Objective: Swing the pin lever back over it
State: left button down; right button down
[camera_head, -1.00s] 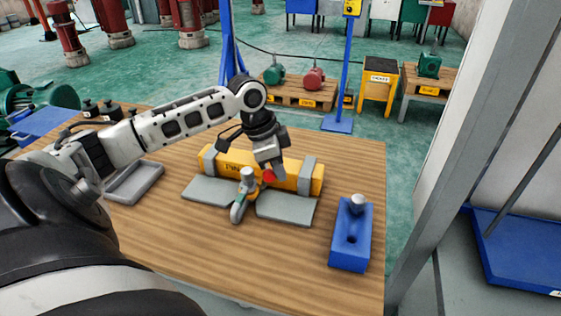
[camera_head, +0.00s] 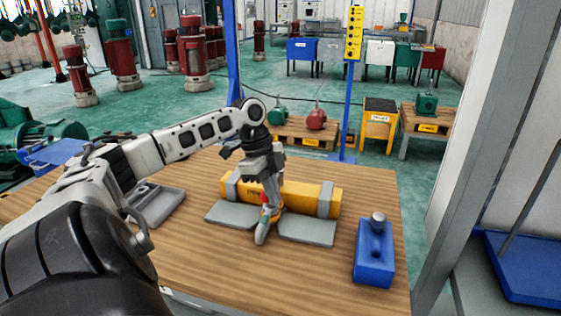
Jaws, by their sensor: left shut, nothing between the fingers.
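A small red part shows beside my fingers, partly hidden. My left gripper (camera_head: 271,208) points down over the lever's pivot area, in front of the yellow bar (camera_head: 310,195). It is shut with nothing held. Whether its fingers touch the lever I cannot tell. My right gripper is out of view.
A blue block (camera_head: 374,260) with a grey knob stands at the right of the table (camera_head: 310,280). A grey tray (camera_head: 160,203) lies at the left, partly behind my arm. The table front is clear. A blue post rises behind the table.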

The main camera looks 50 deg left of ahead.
pick_arm(q)
jog(key=shift+s+a, duration=0.1)
jog(key=shift+a, duration=0.15)
